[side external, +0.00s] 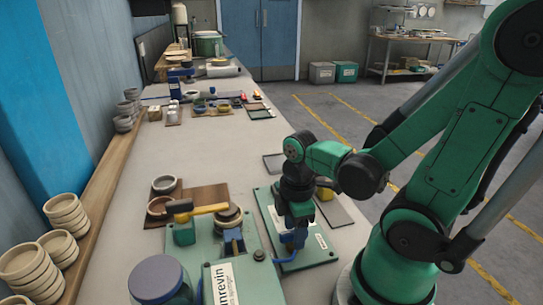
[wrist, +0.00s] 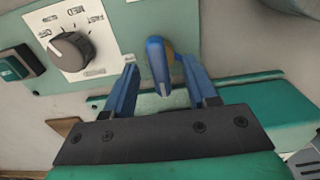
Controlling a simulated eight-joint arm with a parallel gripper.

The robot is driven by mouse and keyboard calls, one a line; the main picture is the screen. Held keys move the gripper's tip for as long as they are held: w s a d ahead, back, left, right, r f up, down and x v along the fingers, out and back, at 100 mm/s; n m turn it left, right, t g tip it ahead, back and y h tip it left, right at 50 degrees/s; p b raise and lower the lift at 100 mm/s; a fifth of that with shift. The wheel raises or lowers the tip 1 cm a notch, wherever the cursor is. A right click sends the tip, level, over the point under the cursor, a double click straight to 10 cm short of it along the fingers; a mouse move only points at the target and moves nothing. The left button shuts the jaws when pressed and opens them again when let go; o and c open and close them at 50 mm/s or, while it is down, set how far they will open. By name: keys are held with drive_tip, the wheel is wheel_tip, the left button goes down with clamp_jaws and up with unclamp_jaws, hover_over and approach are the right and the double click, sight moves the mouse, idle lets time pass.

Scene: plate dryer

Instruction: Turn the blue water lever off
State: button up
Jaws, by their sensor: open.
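The blue water lever (wrist: 156,62) shows in the wrist view as a rounded blue handle in front of a brownish round part. My gripper (wrist: 160,72) is open, with one blue finger on each side of the lever. Gaps show between the lever and both fingers, so it is not gripped. In the side view my gripper (side external: 294,236) points down low over the green machine. A curved blue piece shows just below it, but I cannot tell there whether it is the lever or a finger.
A black dial (wrist: 70,48) marked OFF, MED and FAST and a dark teal switch (wrist: 16,65) are on the panel left of the lever.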

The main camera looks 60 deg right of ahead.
clamp_jaws()
drive_tip(key=shift+m, duration=0.3)
drive_tip(key=m, duration=0.3)
drive_tip(key=shift+m, duration=0.3)
drive_tip(key=m, duration=0.4)
drive_tip(key=shift+m, duration=0.3)
drive_tip(key=m, duration=0.4)
drive_tip(key=shift+m, duration=2.5)
